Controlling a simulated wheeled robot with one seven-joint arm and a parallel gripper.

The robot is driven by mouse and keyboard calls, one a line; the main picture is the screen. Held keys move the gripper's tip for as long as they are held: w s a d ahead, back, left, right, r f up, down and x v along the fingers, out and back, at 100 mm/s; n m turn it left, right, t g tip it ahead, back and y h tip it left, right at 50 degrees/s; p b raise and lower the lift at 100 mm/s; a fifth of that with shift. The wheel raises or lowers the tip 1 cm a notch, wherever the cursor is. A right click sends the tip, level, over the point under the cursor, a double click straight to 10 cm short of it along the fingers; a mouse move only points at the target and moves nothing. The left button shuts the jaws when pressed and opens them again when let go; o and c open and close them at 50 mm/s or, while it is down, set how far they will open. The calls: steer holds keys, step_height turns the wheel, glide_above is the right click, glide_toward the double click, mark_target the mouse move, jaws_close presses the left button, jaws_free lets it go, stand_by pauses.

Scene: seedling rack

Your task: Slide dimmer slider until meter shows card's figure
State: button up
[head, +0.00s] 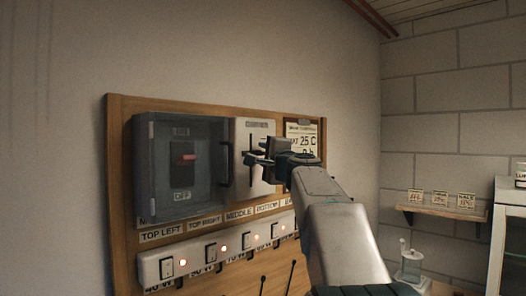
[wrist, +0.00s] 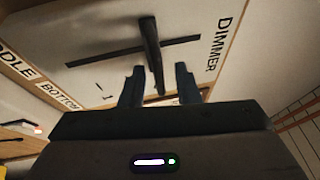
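The dimmer plate (head: 242,185) is a white panel on the wooden board, with a dark vertical slot. In the wrist view, the word DIMMER (wrist: 222,42) stands beside the slot (wrist: 95,58). The dark slider handle (wrist: 150,45) sticks out of the slot towards my gripper. My gripper (wrist: 159,86) is open, one finger on each side of the handle's end, with gaps showing. In the head view, my gripper (head: 256,162) is in front of the plate and hides part of it. The card (head: 304,131) shows "25 C"; its lower line is partly hidden. I cannot make out a meter.
A grey box with a red switch (head: 184,157) is left of the dimmer. Below are labelled rocker switches (head: 167,267) with red lights. A shelf (head: 450,211) with small cards and a white cabinet (head: 508,235) stand at the right.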

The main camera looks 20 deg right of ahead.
jaws_close()
steer(key=shift+f, duration=0.1)
step_height(320, 180, down, 4)
steer(key=b, duration=0.5)
